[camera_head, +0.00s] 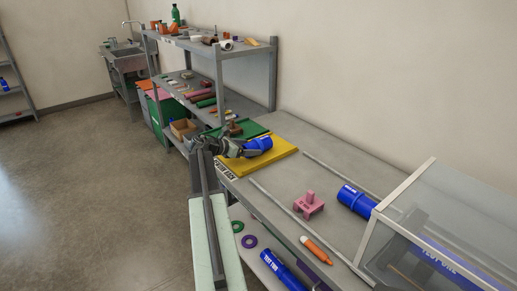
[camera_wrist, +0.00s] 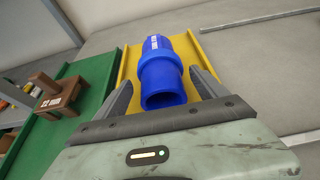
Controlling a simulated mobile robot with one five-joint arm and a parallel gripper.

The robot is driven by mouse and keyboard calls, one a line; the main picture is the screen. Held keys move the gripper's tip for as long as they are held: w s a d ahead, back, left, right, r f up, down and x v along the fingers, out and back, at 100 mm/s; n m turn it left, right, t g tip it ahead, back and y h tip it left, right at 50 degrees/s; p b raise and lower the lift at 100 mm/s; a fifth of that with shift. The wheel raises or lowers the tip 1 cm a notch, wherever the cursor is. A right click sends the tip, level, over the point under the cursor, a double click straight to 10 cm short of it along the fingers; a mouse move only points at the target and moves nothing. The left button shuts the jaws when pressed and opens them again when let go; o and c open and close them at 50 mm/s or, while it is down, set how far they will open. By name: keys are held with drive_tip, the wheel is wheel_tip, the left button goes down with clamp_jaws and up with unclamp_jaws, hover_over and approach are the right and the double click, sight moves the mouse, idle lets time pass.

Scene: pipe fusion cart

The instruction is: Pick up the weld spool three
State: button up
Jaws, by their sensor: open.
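A blue pipe spool (camera_wrist: 162,75) with a wider collar lies on a yellow board (camera_wrist: 212,70). Its white label is too small to read, so I cannot tell its number. My gripper (camera_wrist: 160,88) is open, with one finger on each side of the spool's near end. In the head view my gripper (camera_head: 234,148) is just left of the spool. I cannot tell whether the fingers touch it.
A green board (camera_wrist: 75,100) with a brown block (camera_wrist: 57,92) lies left of the yellow one. Another blue spool (camera_head: 355,200), a pink fixture (camera_head: 309,204) and an orange marker (camera_head: 317,250) are farther right, near a clear-sided case (camera_head: 440,215). Rails run along the bench.

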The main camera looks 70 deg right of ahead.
sight(257, 146)
drive_tip(key=b+x, duration=0.1)
drive_tip(key=x, duration=0.4)
drive_tip(key=shift+s+r, duration=0.1)
drive_tip(key=shift+r, duration=0.15)
drive_tip(key=shift+c, duration=0.6)
drive_tip(key=c, duration=1.5)
drive_tip(key=shift+o, duration=0.2)
drive_tip(key=shift+r, duration=0.1)
